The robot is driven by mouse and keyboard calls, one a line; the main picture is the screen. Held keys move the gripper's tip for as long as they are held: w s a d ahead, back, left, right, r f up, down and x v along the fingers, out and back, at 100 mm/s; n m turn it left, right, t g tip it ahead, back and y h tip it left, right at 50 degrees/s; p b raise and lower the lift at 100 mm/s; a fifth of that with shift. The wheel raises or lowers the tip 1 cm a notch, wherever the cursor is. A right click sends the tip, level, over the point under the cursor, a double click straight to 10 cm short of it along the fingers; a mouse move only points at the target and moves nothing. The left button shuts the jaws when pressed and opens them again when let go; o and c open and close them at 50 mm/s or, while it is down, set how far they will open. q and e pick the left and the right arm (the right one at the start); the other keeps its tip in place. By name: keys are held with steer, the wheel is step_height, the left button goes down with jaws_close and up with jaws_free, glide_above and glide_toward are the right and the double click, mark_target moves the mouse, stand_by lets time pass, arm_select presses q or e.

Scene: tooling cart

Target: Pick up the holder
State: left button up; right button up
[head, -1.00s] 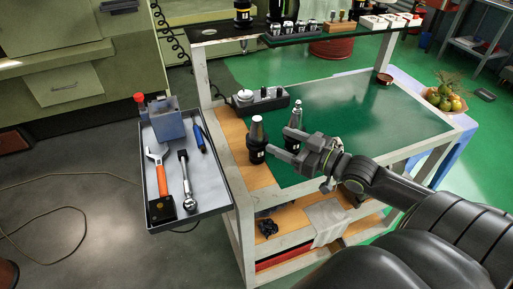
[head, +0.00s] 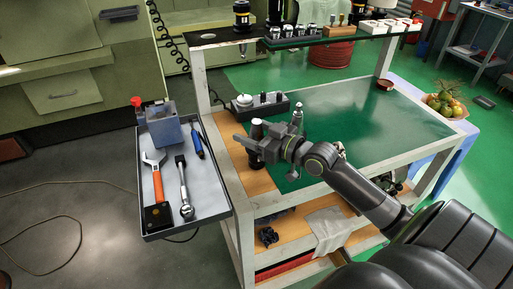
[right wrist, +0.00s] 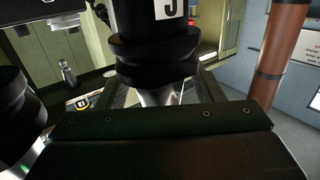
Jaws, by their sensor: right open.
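A black tool holder with a pale metal tip (head: 257,127) stands upright near the left front corner of the cart top. It fills the top middle of the right wrist view (right wrist: 155,48), with a white label on it. A second similar holder (head: 298,117) stands to its right and behind my gripper. A dark flanged part, perhaps this one, shows at the left edge of the right wrist view. My right gripper (head: 248,142) is open at the first holder, a finger crossing in front of its middle. Contact cannot be told. My left gripper is out of view.
A grey side tray (head: 213,197) holds a wrench, a ratchet, a blue tool and a box. A dark rack (head: 262,106) stands behind the holders. The green cart mat (head: 370,115) is mostly clear. An upper shelf (head: 330,35) carries more tooling.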

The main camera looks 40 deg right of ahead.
steer(key=shift+w, duration=0.2)
jaws_close()
steer(key=shift+r, duration=0.65)
step_height(320, 180, up, 9)
steer(key=p, duration=0.2)
steer(key=shift+p, duration=0.3)
steer(key=shift+r+p, duration=1.25)
steer(key=shift+r, duration=0.05)
